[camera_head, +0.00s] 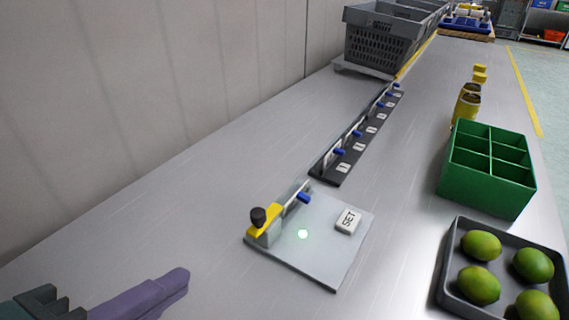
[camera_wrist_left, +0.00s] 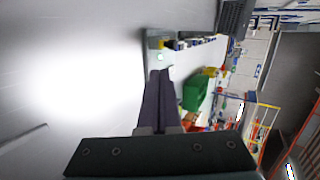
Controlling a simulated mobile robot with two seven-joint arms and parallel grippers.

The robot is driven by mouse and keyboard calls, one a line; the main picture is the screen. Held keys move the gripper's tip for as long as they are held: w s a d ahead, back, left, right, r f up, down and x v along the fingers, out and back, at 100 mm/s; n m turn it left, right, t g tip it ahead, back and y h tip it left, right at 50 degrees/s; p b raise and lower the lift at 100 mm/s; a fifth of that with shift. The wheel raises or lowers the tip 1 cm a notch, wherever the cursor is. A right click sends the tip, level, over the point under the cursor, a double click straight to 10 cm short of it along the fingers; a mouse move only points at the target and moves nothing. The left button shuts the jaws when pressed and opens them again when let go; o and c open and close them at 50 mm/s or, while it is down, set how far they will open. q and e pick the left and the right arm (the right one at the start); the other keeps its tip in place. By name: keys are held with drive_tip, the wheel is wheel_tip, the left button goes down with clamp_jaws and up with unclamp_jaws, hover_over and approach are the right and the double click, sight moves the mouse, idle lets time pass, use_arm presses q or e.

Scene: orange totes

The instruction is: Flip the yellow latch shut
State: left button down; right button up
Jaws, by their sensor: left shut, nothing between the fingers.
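The yellow latch (camera_head: 265,220) sits at the back left edge of a light grey plate (camera_head: 325,265) on the bench. A black knob (camera_head: 259,216) stands up at its end. A pale rod with a blue tip (camera_head: 304,197) is beside it, slanting up. The plate bears a white SET tile (camera_head: 348,220) and a lit green spot (camera_head: 303,234). My left gripper (camera_head: 184,278) is shut and empty, left of and nearer than the plate, apart from the latch. Its purple fingers also show together in the left wrist view (camera_wrist_left: 160,76). My right gripper is not in view.
Behind the plate runs a dark strip (camera_head: 326,178) with several blue-tipped levers. A green divided crate (camera_head: 478,190) and a grey tray (camera_head: 450,262) of green fruit stand to the right. A grey basket (camera_head: 380,45) is at the back. The bench left of the plate is clear, up to the wall.

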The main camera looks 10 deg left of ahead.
use_arm(q)
drive_tip(key=b, duration=0.2)
approach(259, 216)
wheel_tip(259, 216, down, 4)
drive_tip(key=w, duration=0.3)
drive_tip(key=shift+w+d+f, duration=0.15)
drive_tip(key=shift+w+f, duration=0.1)
drive_tip(key=shift+w, duration=0.65)
drive_tip(key=shift+w+d+f, duration=0.1)
drive_tip(key=shift+w+d, duration=0.2)
drive_tip(key=shift+w, duration=0.4)
drive_tip(key=shift+w+d, duration=0.25)
drive_tip(key=shift+w, duration=0.45)
